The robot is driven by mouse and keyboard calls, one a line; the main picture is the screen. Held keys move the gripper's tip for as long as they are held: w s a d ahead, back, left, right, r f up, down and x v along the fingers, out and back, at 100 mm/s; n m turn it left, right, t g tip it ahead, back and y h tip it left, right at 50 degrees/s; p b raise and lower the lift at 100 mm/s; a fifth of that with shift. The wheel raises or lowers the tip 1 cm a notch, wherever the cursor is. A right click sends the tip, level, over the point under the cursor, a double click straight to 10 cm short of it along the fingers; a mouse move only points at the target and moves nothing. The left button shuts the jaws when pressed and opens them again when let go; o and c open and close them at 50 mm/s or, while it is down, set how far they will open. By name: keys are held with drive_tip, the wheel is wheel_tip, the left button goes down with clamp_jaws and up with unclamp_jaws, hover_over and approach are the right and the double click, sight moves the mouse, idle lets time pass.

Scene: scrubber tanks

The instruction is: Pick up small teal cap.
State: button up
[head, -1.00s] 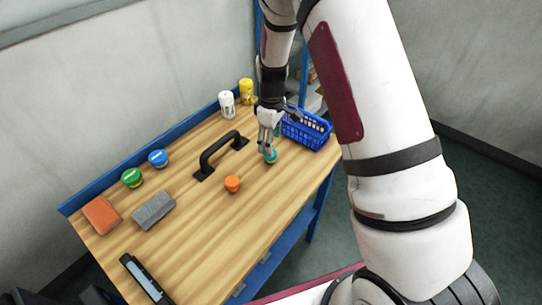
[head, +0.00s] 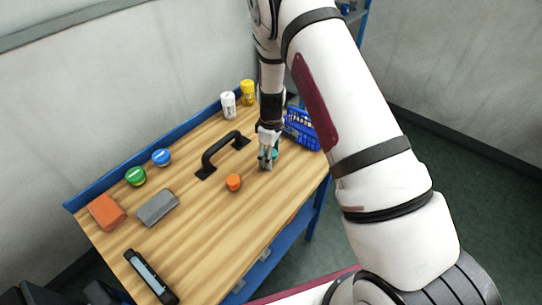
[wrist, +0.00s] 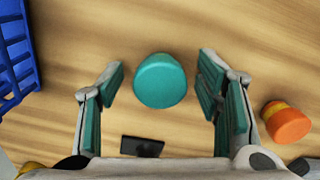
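The small teal cap (wrist: 160,81) stands on the wooden table, and in the wrist view it lies between the two fingers of my gripper (wrist: 161,85). There is a visible gap between the cap and each finger, so the gripper is open. In the head view my gripper (head: 268,164) points down at the table, and the teal cap (head: 275,154) is partly hidden behind the fingers.
A blue basket (head: 302,130) stands at the right edge, close to my gripper. An orange cap (head: 233,182) and a black handle (head: 222,152) are to the left. White (head: 228,105) and yellow (head: 248,92) containers stand at the back. The front middle of the table is clear.

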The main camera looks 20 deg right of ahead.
drive_tip(key=c, duration=1)
drive_tip(key=shift+o, duration=0.2)
drive_tip(key=shift+r, duration=0.1)
